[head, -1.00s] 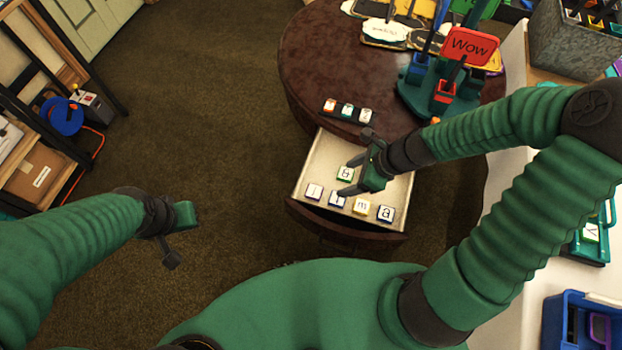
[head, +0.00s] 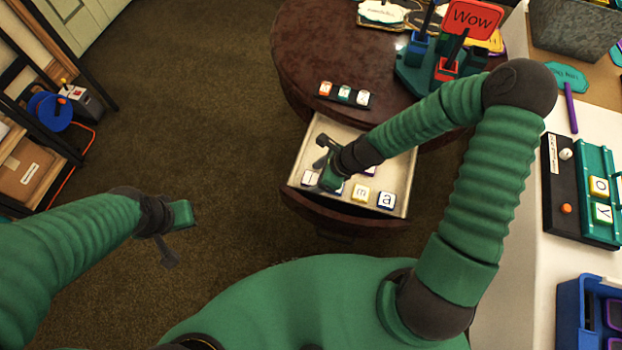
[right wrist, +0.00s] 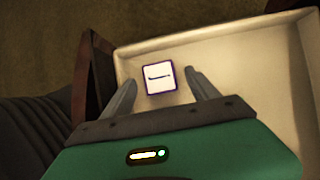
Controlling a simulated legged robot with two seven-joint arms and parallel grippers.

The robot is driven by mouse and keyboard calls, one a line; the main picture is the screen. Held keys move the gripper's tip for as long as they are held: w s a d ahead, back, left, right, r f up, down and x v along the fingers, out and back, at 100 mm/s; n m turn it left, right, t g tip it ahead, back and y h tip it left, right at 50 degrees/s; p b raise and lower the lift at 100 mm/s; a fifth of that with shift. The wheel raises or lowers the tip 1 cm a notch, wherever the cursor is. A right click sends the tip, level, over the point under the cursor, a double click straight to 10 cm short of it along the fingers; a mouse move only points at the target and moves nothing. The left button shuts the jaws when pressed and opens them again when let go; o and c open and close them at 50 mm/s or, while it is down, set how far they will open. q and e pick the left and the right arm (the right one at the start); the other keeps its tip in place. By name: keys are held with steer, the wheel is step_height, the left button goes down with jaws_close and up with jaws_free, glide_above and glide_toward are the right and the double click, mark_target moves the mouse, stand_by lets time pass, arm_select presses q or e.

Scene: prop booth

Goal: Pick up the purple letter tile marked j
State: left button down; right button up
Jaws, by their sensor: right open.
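A white tile with a purple edge (right wrist: 160,77) and one dark stroke lies flat in the open drawer, between my right gripper's fingertips in the right wrist view. In the head view it appears as a partly covered tile (head: 309,178) at the drawer's left front. The stroke is sideways and too small to read surely as j. My right gripper (head: 322,160) is open over the drawer's left side; its fingers (right wrist: 161,79) stand either side of the tile, with gaps. My left gripper (head: 176,232) hangs empty over the floor at left; its jaw opening is unclear.
The drawer (head: 408,165) also holds a yellow-edged m tile (head: 360,193), an a tile (head: 386,200) and a purple-edged tile (head: 370,171) partly behind my arm. Several tiles stand in a rack (head: 345,96) on the round table (head: 300,50). The drawer walls are close around the gripper.

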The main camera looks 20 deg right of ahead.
steer(key=c, duration=1.4)
steer(key=shift+c, duration=0.2)
